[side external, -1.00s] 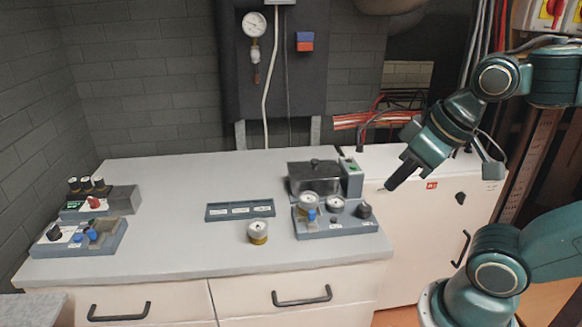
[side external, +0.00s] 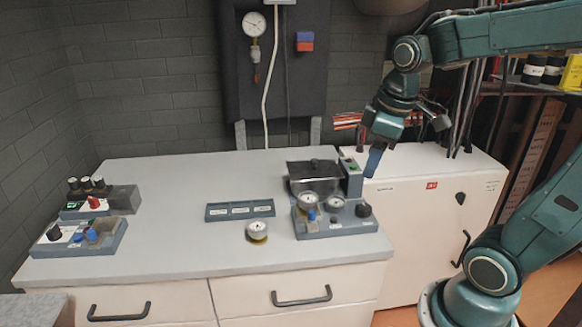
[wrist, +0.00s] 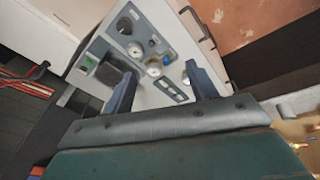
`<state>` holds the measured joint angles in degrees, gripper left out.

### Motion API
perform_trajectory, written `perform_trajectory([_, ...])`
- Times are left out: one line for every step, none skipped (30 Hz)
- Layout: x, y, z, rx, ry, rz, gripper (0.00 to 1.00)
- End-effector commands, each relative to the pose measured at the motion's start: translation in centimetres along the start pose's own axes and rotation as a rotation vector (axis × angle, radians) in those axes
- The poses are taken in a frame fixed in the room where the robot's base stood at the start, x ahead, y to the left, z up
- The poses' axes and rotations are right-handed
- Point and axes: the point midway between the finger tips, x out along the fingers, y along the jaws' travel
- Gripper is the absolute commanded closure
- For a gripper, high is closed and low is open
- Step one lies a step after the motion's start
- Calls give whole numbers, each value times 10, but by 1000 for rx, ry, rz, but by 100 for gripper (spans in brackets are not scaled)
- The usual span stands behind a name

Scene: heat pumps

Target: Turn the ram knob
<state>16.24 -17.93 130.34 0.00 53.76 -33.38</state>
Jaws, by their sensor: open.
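A grey pump unit (side external: 338,227) stands on the right of the worktop, with two white gauges, a blue knob (side external: 312,214) and a black knob (side external: 364,209) at its right corner. The black knob also shows in the wrist view (wrist: 124,25). Another panel on the left has a black knob (side external: 54,232) and blue knobs (side external: 91,235). I cannot read which knob is the ram knob. My gripper (side external: 374,163) hangs above and behind the pump unit, pointing down, apart from everything. In the wrist view its fingers (wrist: 163,88) are spread, with nothing between them nearby.
A loose gauge (side external: 257,230) stands on the worktop (side external: 165,210) in front of a labelled tray (side external: 239,210). A dark lidded box (side external: 314,180) and a post with a green button (side external: 352,178) rise at the pump unit's back. The worktop's middle left is clear.

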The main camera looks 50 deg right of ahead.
Motion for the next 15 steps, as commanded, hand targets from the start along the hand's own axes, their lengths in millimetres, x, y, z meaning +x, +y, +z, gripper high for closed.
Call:
perform_trajectory([7, 11, -2, -19, -26, -10, 43])
perform_trajectory([10, 16, -2, -35, -38, -15, 43])
perform_trajectory([14, 24, -3, -55, -53, -23, 43])
perform_trajectory([18, 29, -4, -70, -66, -30, 43])
perform_trajectory([22, 35, -4, -86, -77, -38, 43])
perform_trajectory([27, 42, -4, -106, -91, -48, 43])
perform_trajectory([31, 48, -4, -122, -101, -56, 43])
perform_trajectory([35, 54, -3, -137, -111, -64, 43])
perform_trajectory([40, 61, -3, -158, -124, -76, 43])
perform_trajectory([44, 67, -2, -172, -132, -85, 43])
perform_trajectory([48, 72, -1, -187, -139, -94, 43])
perform_trajectory([53, 78, 0, -204, -149, -105, 43])
perform_trajectory([56, 83, 1, -217, -155, -114, 43])
perform_trajectory([60, 87, 2, -229, -160, -121, 43])
perform_trajectory([64, 92, 4, -243, -166, -131, 43])
